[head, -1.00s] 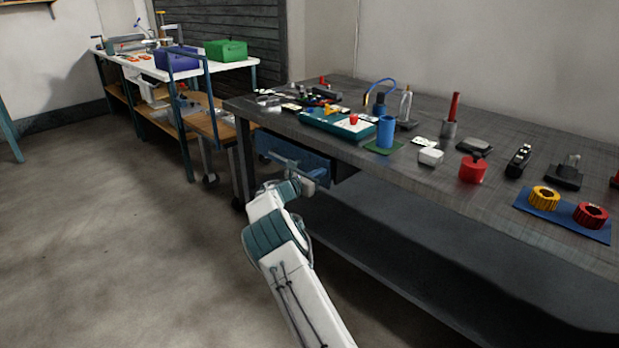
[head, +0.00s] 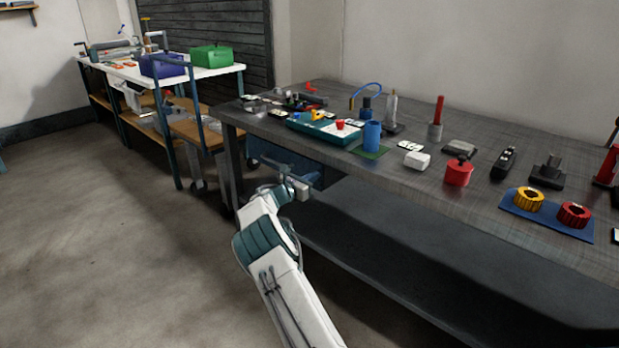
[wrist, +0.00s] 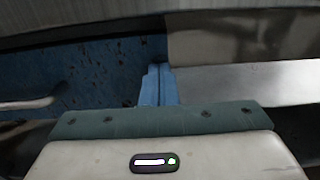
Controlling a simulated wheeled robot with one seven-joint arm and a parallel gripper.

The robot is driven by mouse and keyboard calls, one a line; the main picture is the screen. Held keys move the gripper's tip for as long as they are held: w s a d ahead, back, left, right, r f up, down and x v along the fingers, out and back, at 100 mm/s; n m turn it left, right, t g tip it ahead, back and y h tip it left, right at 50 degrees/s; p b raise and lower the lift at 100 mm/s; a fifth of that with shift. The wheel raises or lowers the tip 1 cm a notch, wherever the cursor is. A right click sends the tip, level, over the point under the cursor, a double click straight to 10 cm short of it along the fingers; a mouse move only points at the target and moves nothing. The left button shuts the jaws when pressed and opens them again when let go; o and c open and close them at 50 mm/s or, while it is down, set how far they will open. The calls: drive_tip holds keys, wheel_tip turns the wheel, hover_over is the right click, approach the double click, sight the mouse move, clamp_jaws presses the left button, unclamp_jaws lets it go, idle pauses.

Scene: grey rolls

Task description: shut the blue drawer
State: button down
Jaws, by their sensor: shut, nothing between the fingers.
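The blue drawer (head: 262,150) is under the left end of the dark workbench, and its front stands out a little from under the top. My arm partly covers it in the head view. In the wrist view the blue drawer front (wrist: 85,70) fills the upper left, with a light bar handle (wrist: 28,104) at the left edge. My gripper (wrist: 158,68) is shut and empty, its blue fingers pointing at the right end of the front. I cannot tell whether the tips touch it. In the head view my gripper (head: 298,186) is low in front of the drawer.
The workbench top (head: 470,195) holds a teal tray (head: 325,131), a blue cup (head: 372,135), a red pot (head: 458,172) and several tools. A lower shelf (head: 400,240) runs beneath it. A white table (head: 205,70) stands behind at left. The floor at left is clear.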

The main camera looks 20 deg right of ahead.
drive_tip(key=w+p+v, duration=0.1)
drive_tip(key=p+v, duration=0.1)
drive_tip(key=v, duration=1.1)
drive_tip(key=s+d+r+m+g+y+p, duration=0.35)
drive_tip(key=s+r+m+p, duration=0.2)
drive_tip(key=s+r, duration=0.3)
drive_tip(key=s+d+r+m+g+y+p, duration=0.2)
drive_tip(key=s+d+r+m+g+p, duration=0.25)
drive_tip(key=s+r+m, duration=0.4)
drive_tip(key=s+a+r+m+y+p, duration=0.3)
drive_tip(key=s+r+p, duration=0.1)
drive_tip(key=s, duration=0.7)
drive_tip(key=s+a+r+m+t+y+p, duration=0.1)
drive_tip(key=s+a+r+m+y+p, duration=0.2)
drive_tip(key=s+r, duration=0.3)
drive_tip(key=s+a+r+m+y+p, duration=0.4)
drive_tip(key=s+p, duration=0.1)
drive_tip(key=s, duration=1)
drive_tip(key=shift+s+a+r+t, duration=0.25)
drive_tip(key=shift+s+r+t, duration=0.05)
drive_tip(key=shift+s+r, duration=0.1)
